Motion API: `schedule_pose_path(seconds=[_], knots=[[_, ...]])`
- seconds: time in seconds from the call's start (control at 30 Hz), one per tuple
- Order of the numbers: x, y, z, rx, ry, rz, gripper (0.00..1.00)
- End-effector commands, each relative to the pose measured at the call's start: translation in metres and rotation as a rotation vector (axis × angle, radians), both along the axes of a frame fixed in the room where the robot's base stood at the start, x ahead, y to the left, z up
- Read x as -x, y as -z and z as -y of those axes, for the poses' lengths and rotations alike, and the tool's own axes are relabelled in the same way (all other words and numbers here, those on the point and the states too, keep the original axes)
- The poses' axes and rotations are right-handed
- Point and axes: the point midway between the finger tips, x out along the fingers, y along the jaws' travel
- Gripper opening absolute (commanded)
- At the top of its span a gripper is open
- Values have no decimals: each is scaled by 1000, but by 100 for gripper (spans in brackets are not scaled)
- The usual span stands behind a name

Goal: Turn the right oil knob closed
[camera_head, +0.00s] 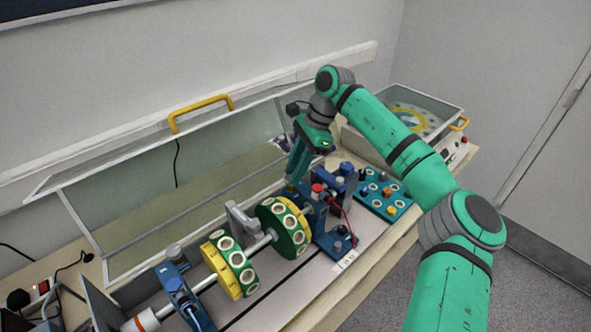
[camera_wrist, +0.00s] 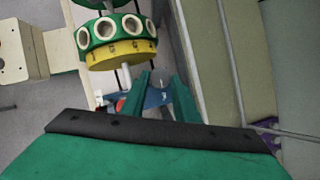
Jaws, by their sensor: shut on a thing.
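My gripper (camera_head: 292,180) reaches down from above onto the right bearing stand, behind the right green and yellow disc. In the wrist view its two green fingers (camera_wrist: 162,92) are on either side of a round grey knob (camera_wrist: 160,76), the right oil knob, and are shut on it. In the head view the fingers hide this knob. The knob sits on top of a blue stand (camera_wrist: 152,99). The matching left oil knob (camera_head: 174,251) is grey and stands on the left blue bearing stand (camera_head: 177,283).
Two green and yellow discs (camera_head: 229,266) sit on a steel shaft. A red-capped part (camera_head: 318,188) stands close right of my gripper. A blue board with several knobs (camera_head: 381,196) is further right. The open clear cover with a yellow handle (camera_head: 200,104) rises behind.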

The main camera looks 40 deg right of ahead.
Motion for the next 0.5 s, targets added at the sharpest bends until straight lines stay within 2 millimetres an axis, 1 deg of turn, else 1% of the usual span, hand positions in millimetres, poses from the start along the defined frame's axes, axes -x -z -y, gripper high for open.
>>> schedule_pose_path(seconds=[0.03,0.1,0.5], knots=[[-4,-1,-2,-2,-7,8,5],[-4,-1,-3,-2,-12,8,5],[-1,0,1,-2,-9,8,5]])
